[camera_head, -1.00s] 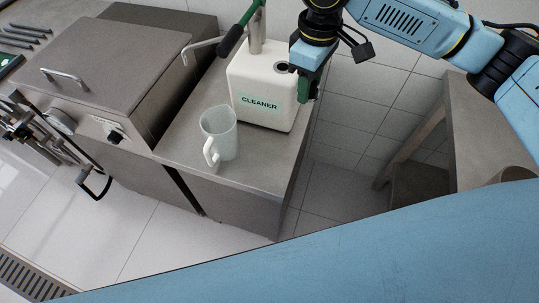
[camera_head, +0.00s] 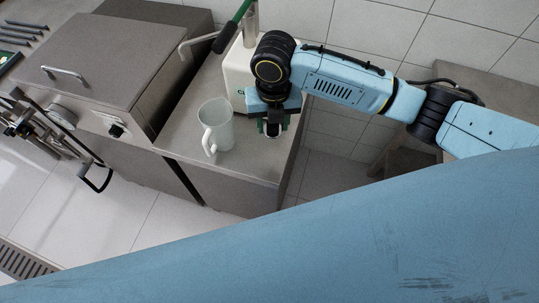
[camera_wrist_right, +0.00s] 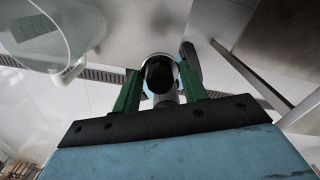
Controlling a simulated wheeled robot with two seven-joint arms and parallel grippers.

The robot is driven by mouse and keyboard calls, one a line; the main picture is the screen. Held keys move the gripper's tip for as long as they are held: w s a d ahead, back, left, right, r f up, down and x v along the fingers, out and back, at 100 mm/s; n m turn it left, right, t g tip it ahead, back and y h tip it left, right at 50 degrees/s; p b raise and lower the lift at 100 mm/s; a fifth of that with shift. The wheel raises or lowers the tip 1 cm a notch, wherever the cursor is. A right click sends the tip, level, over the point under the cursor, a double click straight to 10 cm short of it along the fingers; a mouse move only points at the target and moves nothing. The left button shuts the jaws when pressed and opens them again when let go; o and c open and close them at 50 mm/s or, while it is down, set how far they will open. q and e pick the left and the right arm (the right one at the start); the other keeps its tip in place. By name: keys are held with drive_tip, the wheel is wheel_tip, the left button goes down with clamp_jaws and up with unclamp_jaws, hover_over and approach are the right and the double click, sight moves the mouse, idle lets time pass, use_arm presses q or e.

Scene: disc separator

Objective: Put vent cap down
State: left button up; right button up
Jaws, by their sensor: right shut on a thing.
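The vent cap (camera_wrist_right: 159,74) shows between the green fingers in the wrist view, as a small round piece with a black centre and a pale rim. My right gripper (camera_head: 272,128) is shut on it. In the head view the gripper points down over the steel counter (camera_head: 255,165), right of the jug and in front of the cleaner container. The cap (camera_head: 272,131) is mostly hidden there, and I cannot tell whether it touches the counter. My left gripper is not in view.
A clear jug (camera_head: 216,128) stands left of the gripper; it also shows in the wrist view (camera_wrist_right: 55,30). The white cleaner container (camera_head: 236,72) stands behind, partly hidden by my arm. A steel lidded unit (camera_head: 95,60) is at left. The counter's front right is clear.

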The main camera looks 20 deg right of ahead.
sight(270, 159)
drive_tip(key=n, duration=0.1)
drive_tip(key=f+n, duration=0.1)
drive_tip(key=a+n, duration=0.1)
drive_tip(key=shift+s+f+n, duration=0.2)
drive_tip(key=shift+s+n, duration=0.1)
drive_tip(key=shift+s, duration=0.05)
drive_tip(key=shift+f, duration=0.35)
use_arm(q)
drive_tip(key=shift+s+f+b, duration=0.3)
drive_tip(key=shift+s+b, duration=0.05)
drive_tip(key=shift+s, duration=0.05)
use_arm(e)
wheel_tip(270, 159, down, 10)
drive_tip(key=shift+r, duration=0.25)
drive_tip(key=shift+f, duration=0.15)
drive_tip(key=o, duration=1.2)
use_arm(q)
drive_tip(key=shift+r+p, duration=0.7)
use_arm(e)
wheel_tip(270, 159, up, 12)
drive_tip(key=shift+r, duration=0.2)
